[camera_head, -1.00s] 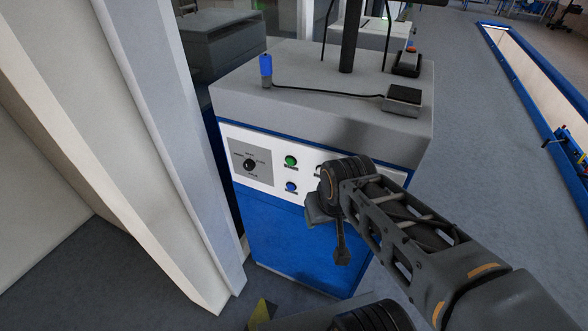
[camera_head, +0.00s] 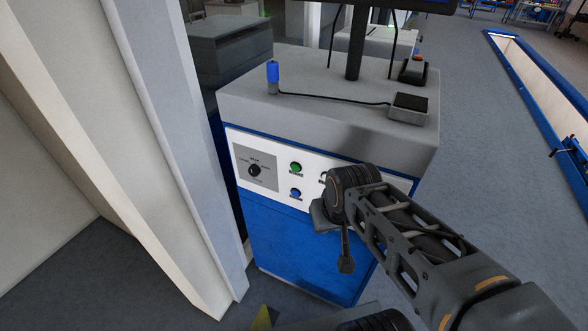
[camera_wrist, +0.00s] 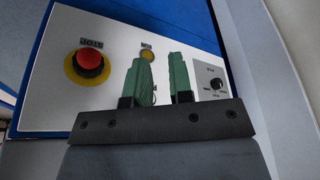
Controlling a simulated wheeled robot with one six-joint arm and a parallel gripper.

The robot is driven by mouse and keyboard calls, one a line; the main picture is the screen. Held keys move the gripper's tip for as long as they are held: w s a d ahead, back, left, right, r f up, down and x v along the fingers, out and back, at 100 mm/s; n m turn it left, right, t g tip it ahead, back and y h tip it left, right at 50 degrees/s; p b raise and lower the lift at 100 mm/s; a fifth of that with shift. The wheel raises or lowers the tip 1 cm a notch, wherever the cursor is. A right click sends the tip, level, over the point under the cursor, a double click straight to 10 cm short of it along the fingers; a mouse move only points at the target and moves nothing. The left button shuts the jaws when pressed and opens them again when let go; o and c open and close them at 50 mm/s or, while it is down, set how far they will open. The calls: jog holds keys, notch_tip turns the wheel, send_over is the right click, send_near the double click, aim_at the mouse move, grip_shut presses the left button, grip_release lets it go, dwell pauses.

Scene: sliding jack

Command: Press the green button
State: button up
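The green button (camera_head: 296,168) is a small round button on the white front panel (camera_head: 312,188) of a blue and grey cabinet. A blue button (camera_head: 295,194) is below it and a black rotary knob (camera_head: 254,170) is to its left. My gripper (camera_wrist: 160,56) shows two green fingers with a gap between them and nothing held. It faces the panel, which appears upside down in the wrist view. The green button cannot be made out there and may be behind a finger. In the head view, my wrist is right of the green button and hides the panel's right part.
In the wrist view, a red stop button (camera_wrist: 89,60) on a yellow ring is left of my fingers. A yellow-ringed control (camera_wrist: 147,53) is near the fingertips. A pale pillar (camera_head: 185,130) stands close left of the cabinet. Open floor (camera_head: 480,150) is to the right.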

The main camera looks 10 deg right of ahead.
grip_shut()
dwell(1.1)
